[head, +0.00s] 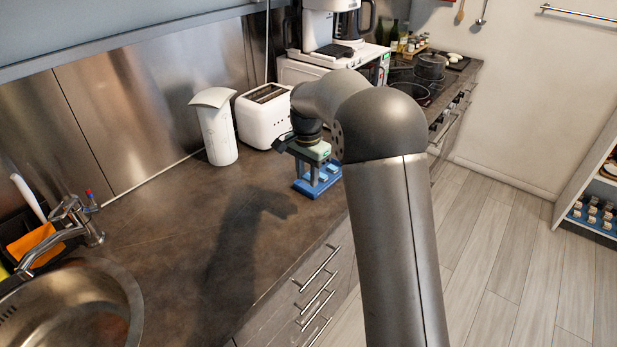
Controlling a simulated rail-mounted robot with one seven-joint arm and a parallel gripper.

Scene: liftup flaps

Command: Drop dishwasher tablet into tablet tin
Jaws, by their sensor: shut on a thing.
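A blue open container, which looks like the tablet tin (326,188), stands on the dark worktop near its front edge, right of the middle of the counter. My gripper (311,177) points down at the tin, its grey fingers overlapping the tin's opening in the picture. I cannot tell how deep the fingertips are. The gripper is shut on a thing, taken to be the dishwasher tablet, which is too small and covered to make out. My arm hides the area right of the tin.
A white toaster (265,115) and a white canister (216,134) stand behind and left of the tin. A coffee machine on a microwave (300,72) is farther back. The sink with its tap (78,222) is at left. The worktop (175,235) between is clear.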

